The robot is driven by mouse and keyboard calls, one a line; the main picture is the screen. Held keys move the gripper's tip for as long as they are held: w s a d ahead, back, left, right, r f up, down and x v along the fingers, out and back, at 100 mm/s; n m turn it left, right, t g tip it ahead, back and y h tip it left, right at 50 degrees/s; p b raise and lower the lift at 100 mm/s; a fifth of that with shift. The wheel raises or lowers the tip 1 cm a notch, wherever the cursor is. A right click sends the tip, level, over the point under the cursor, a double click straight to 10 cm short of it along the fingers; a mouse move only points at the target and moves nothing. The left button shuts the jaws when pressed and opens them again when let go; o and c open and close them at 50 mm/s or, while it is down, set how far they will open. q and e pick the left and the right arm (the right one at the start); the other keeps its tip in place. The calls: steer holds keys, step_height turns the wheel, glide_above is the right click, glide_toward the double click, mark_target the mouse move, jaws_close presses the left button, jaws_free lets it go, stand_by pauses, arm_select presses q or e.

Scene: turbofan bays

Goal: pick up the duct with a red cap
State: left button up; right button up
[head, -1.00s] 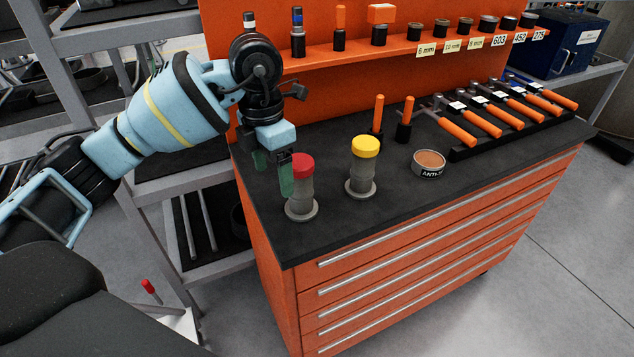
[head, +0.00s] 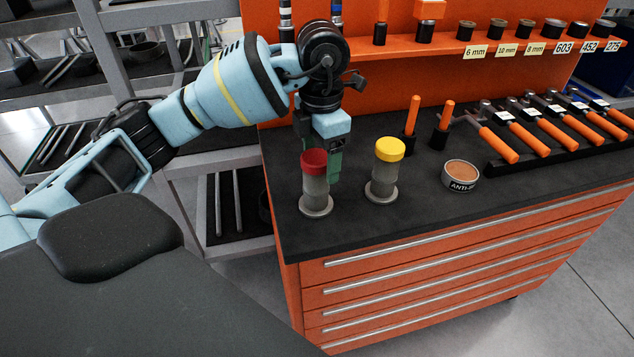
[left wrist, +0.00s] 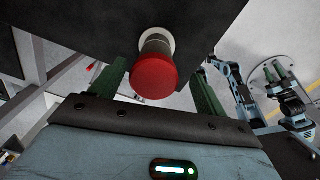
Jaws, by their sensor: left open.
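The duct with a red cap (head: 315,186) stands upright on the dark top of the orange cabinet, near its left end. It is a grey tube on a flanged foot. My left gripper (head: 321,160) points down just behind it, with its green fingers partly hidden by the duct. In the left wrist view the fingers (left wrist: 160,84) are apart and the red cap (left wrist: 154,76) shows between them, just beyond the palm. I see no finger closed on the duct. A similar duct with a yellow cap (head: 384,172) stands to its right.
An anti-seize tin (head: 461,177), two orange-handled tools (head: 412,116) and a rack of orange-handled hammers (head: 515,142) occupy the right side of the top. An orange back panel with a shelf (head: 450,43) rises behind. The front strip of the top is clear.

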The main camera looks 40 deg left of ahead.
mark_target(316, 177)
arm_select(q)
steer(key=shift+a+f, duration=0.2)
steer(key=shift+f, duration=1.35)
steer(key=shift+a+f, duration=0.2)
steer(key=shift+f, duration=1.3)
steer(key=c, duration=1.2)
